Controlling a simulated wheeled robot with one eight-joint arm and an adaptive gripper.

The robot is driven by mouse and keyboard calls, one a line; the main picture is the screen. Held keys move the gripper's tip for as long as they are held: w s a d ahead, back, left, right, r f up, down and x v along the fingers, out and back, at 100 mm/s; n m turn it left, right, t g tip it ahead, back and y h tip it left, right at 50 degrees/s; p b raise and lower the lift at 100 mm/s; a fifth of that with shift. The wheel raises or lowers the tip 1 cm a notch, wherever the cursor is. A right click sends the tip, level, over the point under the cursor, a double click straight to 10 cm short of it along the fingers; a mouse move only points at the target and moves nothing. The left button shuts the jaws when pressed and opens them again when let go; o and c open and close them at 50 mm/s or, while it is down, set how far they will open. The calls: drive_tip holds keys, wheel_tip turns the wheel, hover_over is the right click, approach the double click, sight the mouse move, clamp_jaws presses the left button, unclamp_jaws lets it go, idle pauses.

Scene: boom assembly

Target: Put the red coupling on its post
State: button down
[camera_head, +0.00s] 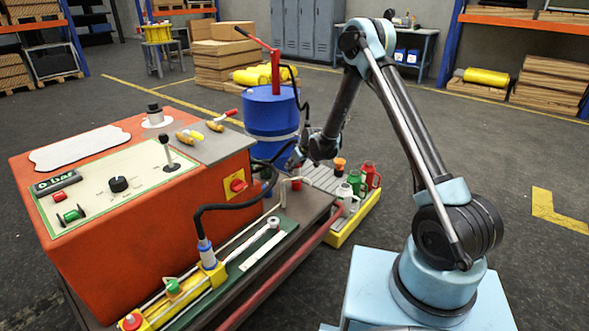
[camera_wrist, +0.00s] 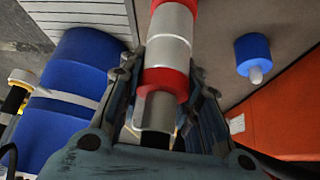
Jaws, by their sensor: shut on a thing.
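My gripper (camera_wrist: 166,88) is shut on the red coupling (camera_wrist: 168,50), a cylinder with red ends and a silver-grey middle band. The coupling lies between both fingers and its far end runs out of the top of the wrist view. In the head view my gripper (camera_head: 298,163) is low beside the blue drum, over the far end of the bench. A small red part of the coupling (camera_head: 297,183) shows just below it. A blue cylinder with a pale tip (camera_wrist: 252,55) stands right of the coupling in the wrist view.
The orange control cabinet (camera_head: 150,225) stands left of my gripper and the blue drum (camera_head: 271,110) behind it. A yellow-edged slatted tray (camera_head: 352,228) with several bottles and cans is to the right. A black hose (camera_head: 235,206) loops along the bench. Open floor lies further right.

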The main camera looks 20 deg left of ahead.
drive_tip(key=shift+f, duration=0.5)
drive_tip(key=c, duration=1.4)
unclamp_jaws()
drive_tip(key=shift+c, duration=0.2)
drive_tip(key=shift+r, duration=0.1)
drive_tip(key=v, duration=1.1)
drive_tip(key=shift+w, duration=0.1)
